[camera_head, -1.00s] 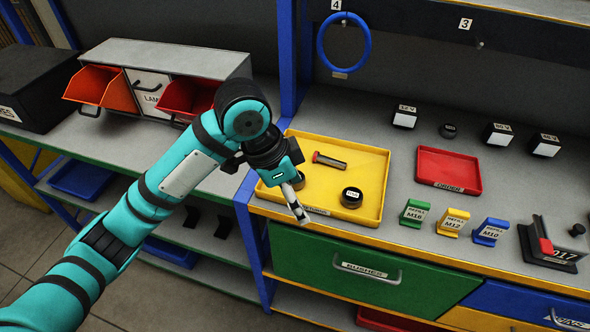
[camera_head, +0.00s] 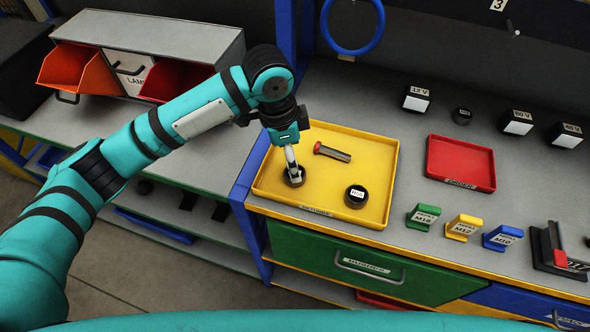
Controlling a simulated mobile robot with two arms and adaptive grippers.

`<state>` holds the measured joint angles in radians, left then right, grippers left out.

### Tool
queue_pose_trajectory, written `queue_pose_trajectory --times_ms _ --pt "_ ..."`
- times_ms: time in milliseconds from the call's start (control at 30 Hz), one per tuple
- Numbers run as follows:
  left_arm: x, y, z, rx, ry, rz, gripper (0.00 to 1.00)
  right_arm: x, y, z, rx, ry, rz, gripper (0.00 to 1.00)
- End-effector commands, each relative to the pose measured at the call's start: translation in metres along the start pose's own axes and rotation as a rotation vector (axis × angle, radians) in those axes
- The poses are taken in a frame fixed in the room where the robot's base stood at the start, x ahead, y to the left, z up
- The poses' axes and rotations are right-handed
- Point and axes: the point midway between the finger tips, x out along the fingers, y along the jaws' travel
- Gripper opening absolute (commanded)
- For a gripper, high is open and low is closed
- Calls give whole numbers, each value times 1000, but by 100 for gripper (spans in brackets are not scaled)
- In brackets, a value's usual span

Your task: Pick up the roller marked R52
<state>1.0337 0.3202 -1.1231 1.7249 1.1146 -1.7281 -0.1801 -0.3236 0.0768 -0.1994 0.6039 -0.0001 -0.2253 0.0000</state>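The yellow tray (camera_head: 378,222) on the bench holds two dark rollers and a red-headed bolt (camera_head: 332,152). My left gripper (camera_head: 293,170) points down at the left dark roller (camera_head: 296,182), its fingertips at the roller's top. The fingers hide part of this roller and any label on it. I cannot tell whether the fingers grip it. The other roller (camera_head: 356,196) stands to the right, free of the gripper, with a white label on top too small to read surely. My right gripper is out of view.
A red tray (camera_head: 461,165) lies to the right. Green (camera_head: 422,217), yellow (camera_head: 463,227) and blue (camera_head: 502,237) refill holders stand along the front. Black weights line the back. A blue ring (camera_head: 353,50) hangs above.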

Motion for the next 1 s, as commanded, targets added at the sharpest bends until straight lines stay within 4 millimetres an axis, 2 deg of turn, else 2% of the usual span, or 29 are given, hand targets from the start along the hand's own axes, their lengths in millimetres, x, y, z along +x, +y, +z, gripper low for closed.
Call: queue_pose_trajectory --times_ms 100,233,367,500,600,867,1000 --pt "11 0 0 1 0 0 76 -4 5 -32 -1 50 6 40" --pt "18 0 0 1 0 1 76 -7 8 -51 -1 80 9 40" --pt "33 -2 2 -1 -2 3 76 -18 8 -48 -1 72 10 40" --pt "55 -4 3 0 -1 2 76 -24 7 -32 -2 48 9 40" --pt "64 -4 3 2 1 0 76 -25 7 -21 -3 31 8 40" --pt "68 -4 3 2 2 -1 76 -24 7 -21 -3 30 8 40" --pt "67 -4 3 2 2 -1 57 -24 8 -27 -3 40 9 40"
